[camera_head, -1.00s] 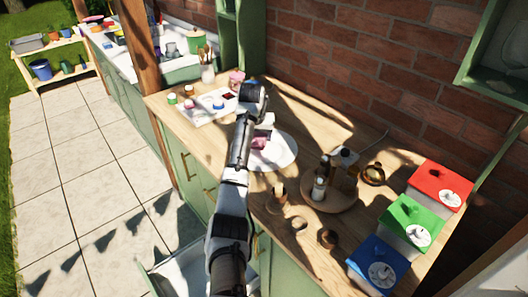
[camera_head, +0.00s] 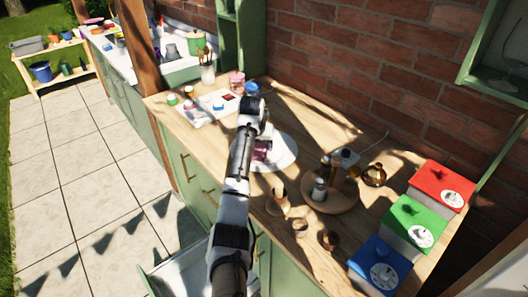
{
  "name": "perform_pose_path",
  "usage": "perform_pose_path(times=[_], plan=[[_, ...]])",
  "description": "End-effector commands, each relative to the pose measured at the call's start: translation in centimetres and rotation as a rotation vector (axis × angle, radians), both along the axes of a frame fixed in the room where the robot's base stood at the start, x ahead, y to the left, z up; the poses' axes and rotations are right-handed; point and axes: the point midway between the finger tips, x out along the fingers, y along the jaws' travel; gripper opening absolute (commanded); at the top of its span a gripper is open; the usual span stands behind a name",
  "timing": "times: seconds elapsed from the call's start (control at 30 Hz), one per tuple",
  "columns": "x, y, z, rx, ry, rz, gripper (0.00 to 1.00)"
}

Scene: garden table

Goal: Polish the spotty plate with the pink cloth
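A white round plate (camera_head: 286,153) lies on the wooden counter near its middle, partly hidden behind my arm. No spots can be made out on it at this size. The pink cloth (camera_head: 262,149) shows as a small pink patch over the left part of the plate, just right of my forearm. My gripper (camera_head: 264,135) is above the plate at the cloth, below my wrist. Its fingers are mostly hidden by my arm, so I cannot tell whether they are open or shut, or whether they hold the cloth.
A round wooden tray (camera_head: 345,203) with bottles stands right of the plate. Small cups (camera_head: 329,239) stand near the front edge. Red (camera_head: 443,182), green (camera_head: 415,216) and blue (camera_head: 378,262) lidded boxes line the right end. A white tray (camera_head: 207,108) with small jars lies left.

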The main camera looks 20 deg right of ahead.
Motion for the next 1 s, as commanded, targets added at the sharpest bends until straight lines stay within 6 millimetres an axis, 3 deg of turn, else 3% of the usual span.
perform_pose_path(times=[0.1, 0.47, 0.63, 1.0], plan=[[0.0, 0.0, 0.0, 0.000, 0.000, 0.000, 0.84], [-0.1, 0.1, 0.5, -0.001, -0.002, 0.000, 0.84], [-1.0, 0.6, 2.8, -0.002, -0.006, 0.000, 0.84], [-3.8, 2.0, 10.3, -0.002, -0.004, -0.001, 0.84]])
